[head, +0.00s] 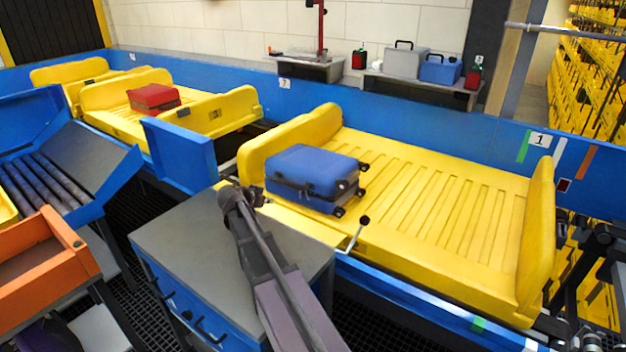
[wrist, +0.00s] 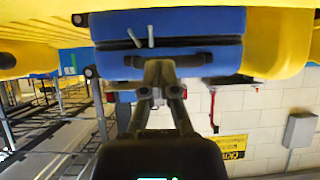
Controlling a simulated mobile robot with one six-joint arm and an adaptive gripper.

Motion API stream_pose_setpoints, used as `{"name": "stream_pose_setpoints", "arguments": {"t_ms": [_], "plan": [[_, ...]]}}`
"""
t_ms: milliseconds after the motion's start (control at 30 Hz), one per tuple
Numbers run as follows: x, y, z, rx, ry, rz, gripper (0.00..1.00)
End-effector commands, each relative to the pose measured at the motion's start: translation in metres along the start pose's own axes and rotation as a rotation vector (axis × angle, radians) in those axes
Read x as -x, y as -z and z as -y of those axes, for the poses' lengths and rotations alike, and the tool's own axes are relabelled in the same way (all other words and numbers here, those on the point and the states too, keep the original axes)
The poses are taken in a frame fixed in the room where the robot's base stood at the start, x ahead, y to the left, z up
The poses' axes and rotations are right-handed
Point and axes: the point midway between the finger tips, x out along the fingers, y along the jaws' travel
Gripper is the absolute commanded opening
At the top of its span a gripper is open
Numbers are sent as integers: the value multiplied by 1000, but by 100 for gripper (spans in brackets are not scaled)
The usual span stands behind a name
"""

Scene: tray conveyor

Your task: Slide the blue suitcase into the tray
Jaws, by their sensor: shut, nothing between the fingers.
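The blue suitcase (head: 312,172) lies flat at the left end of the yellow tray (head: 440,210), within its raised edges. Most of the tray to its right is bare. My gripper (wrist: 160,68) is shut and empty, its fingertips right at the suitcase's handle side in the wrist view; I cannot tell whether they touch. The suitcase (wrist: 180,28) fills the top of that view, which looks upside down. In the head view my arm's end is just left of the suitcase, and the fingers are mostly hidden.
A grey-topped blue cabinet (head: 180,235) stands before the tray, with a black-knobbed lever (head: 364,221) near the tray's front edge. A red suitcase (head: 153,97) lies on another yellow tray. An orange bin (head: 45,265) is at lower left. Cases stand on a back shelf (head: 425,86).

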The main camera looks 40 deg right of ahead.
Motion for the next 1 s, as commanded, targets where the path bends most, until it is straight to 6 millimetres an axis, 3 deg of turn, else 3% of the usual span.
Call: {"name": "stream_pose_setpoints", "arguments": {"t_ms": [200,433,1000], "plan": [[-35,-3,1,0,-1,1,0],[-59,-1,1,1,-1,1,0],[-66,1,0,2,0,1,0]]}}
